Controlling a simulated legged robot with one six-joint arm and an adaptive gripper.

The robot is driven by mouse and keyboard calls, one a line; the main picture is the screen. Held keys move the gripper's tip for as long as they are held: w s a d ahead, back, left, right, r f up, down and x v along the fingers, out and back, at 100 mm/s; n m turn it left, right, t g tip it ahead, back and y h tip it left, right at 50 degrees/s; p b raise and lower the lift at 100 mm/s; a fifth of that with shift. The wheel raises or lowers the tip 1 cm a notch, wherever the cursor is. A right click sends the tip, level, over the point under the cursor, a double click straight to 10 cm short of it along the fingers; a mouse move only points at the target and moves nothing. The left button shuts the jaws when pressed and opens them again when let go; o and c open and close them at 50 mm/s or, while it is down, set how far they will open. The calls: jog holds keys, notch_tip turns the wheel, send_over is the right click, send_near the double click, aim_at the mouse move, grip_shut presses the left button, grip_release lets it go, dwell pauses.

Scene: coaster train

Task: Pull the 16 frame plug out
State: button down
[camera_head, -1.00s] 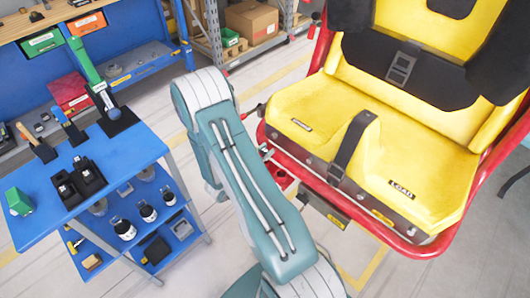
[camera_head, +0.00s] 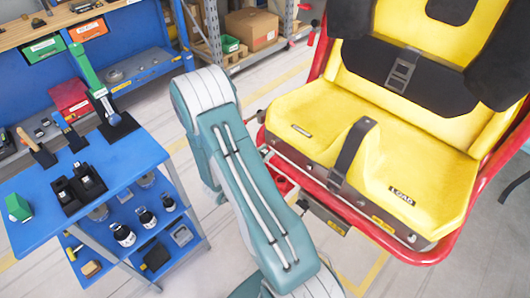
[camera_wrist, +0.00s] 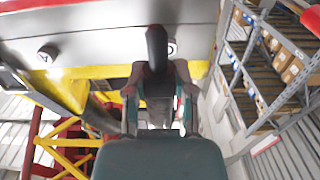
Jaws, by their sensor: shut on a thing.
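In the wrist view, my gripper (camera_wrist: 158,85) is shut on a black upright plug (camera_wrist: 157,48), with one finger on each side of it. The plug stands in front of a pale grey panel (camera_wrist: 100,48). A partly hidden dark-edged label shows just right of the plug; I cannot read it fully. Whether the plug is still seated in the panel cannot be told. In the head view, my arm reaches down beside the yellow seat (camera_head: 430,190) of the red-framed car (camera_head: 395,254); the gripper and plug are hidden there.
A round fitting (camera_wrist: 47,54) sits on the panel to the left. Yellow and red framework lies below it. Storage racking (camera_wrist: 275,70) stands at right. In the head view, a blue tool cart (camera_head: 130,160) with several tools stands left of my arm.

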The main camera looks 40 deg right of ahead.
jog(key=shift+r, duration=2.5)
